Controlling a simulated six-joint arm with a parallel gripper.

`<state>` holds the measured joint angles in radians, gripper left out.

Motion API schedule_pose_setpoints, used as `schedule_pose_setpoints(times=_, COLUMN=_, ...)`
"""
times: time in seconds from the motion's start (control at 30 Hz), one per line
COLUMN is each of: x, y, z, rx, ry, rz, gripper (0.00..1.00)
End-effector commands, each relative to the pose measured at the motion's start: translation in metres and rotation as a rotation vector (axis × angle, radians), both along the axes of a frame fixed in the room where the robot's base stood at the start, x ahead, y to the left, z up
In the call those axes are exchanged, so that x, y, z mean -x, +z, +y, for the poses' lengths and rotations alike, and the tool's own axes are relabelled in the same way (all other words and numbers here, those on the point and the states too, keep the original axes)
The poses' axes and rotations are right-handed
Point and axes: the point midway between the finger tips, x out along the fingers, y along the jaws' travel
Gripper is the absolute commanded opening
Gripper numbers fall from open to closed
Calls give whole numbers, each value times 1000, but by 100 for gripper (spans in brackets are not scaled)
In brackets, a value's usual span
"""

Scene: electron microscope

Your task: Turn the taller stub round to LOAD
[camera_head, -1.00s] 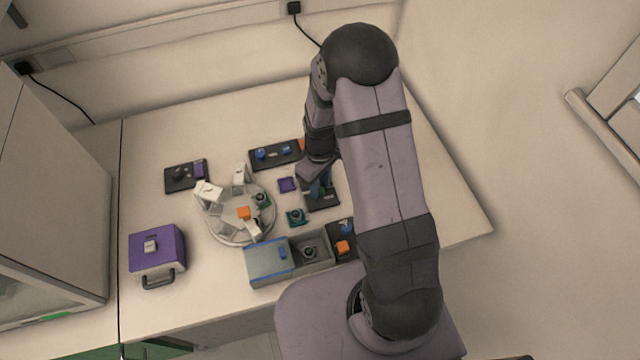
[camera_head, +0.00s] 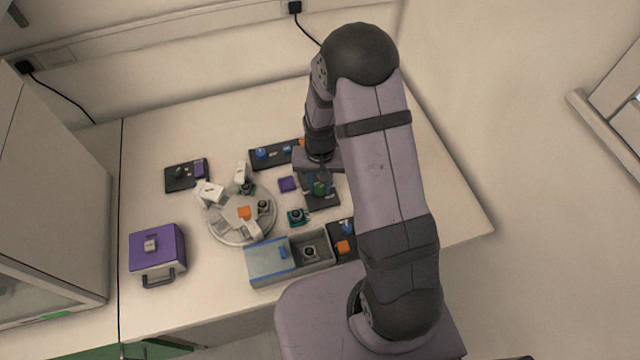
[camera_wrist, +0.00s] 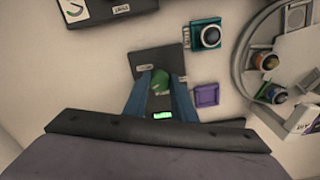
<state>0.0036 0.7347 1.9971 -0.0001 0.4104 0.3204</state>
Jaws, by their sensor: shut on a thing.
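A round white turntable (camera_head: 222,232) stands left of my arm, with small upright white pieces around it. One stub (camera_head: 248,188) with a greenish base sits near its far edge; it also shows in the wrist view (camera_wrist: 275,92). I cannot tell which is taller. The LOAD mark cannot be made out. My gripper (camera_wrist: 160,88) is shut on a green knob (camera_wrist: 159,78) on a dark panel (camera_wrist: 150,60) right of the turntable. A small green display shows below the knob.
A teal block with a round stub (camera_head: 297,216) and a flat purple square (camera_head: 287,184) lie between turntable and panel. A grey box with a bluish lid (camera_head: 268,262) stands in front. A purple case (camera_head: 157,248) is at left. Other dark panels are nearby.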

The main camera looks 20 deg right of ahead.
Motion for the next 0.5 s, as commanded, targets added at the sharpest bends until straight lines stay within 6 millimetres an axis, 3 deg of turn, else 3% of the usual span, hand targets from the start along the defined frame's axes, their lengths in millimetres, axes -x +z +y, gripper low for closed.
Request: schedule_pose_setpoints(times=0.5, x=-2, y=1, z=0, rx=0, ry=-148, rz=-3, gripper=2)
